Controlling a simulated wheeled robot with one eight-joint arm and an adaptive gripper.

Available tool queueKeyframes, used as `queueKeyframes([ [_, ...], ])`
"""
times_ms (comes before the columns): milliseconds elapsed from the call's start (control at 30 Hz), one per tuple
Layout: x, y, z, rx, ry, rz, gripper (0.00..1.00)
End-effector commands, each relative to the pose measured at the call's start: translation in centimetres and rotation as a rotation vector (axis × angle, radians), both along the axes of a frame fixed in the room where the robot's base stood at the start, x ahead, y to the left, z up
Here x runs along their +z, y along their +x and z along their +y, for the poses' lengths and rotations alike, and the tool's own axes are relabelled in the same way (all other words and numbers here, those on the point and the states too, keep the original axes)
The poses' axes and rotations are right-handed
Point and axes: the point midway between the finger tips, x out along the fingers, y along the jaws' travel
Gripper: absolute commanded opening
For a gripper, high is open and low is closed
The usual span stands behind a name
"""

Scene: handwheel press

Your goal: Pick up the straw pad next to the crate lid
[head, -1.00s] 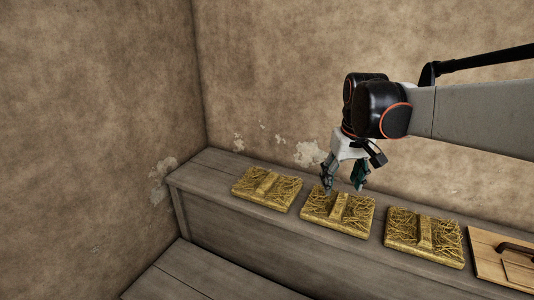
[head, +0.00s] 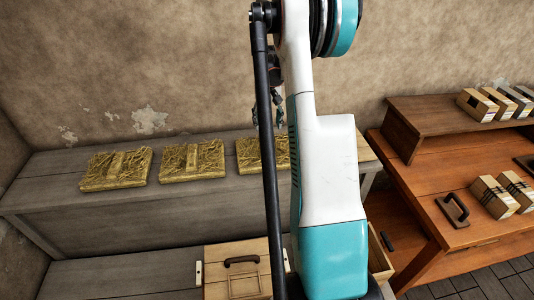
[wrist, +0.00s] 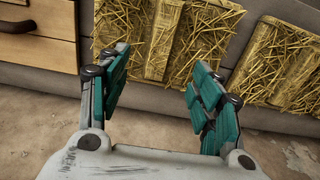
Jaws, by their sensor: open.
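Three square yellow straw pads, each with a raised middle strip, lie in a row on the grey bench. The straw pad next to the crate lid (head: 255,152) is partly hidden behind my arm in the head view. In the wrist view this pad (wrist: 165,42) lies just beyond my gripper (wrist: 158,92), whose teal fingers are apart with nothing between them. The crate lid (wrist: 42,40), pale wood with a dark handle, is left of the pad in the wrist view. My arm largely hides the gripper and this lid in the head view.
The middle straw pad (head: 192,160) and left straw pad (head: 116,168) lie farther along the grey bench (head: 50,193). A wooden panel with a dark handle (head: 236,284) is lower in front. An orange-brown table (head: 470,238) with blocks stands right. The wall is close behind the bench.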

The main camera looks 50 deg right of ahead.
Motion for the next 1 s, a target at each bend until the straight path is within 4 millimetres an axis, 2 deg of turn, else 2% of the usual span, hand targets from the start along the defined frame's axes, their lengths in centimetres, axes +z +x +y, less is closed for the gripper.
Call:
queueKeyframes([
  [33, -1.3, 0.0, 0.0, 0.001, 0.0, 0.0, 0.59],
  [233, -4.6, 0.1, 0.0, 0.002, -0.001, -0.001, 0.59],
  [567, -6.7, 0.1, 0.1, 0.002, -0.001, -0.001, 0.59],
  [833, -10.4, 0.1, 0.2, 0.002, -0.001, -0.001, 0.59],
  [1000, -11.2, 0.1, 0.2, 0.002, -0.001, -0.001, 0.59],
])
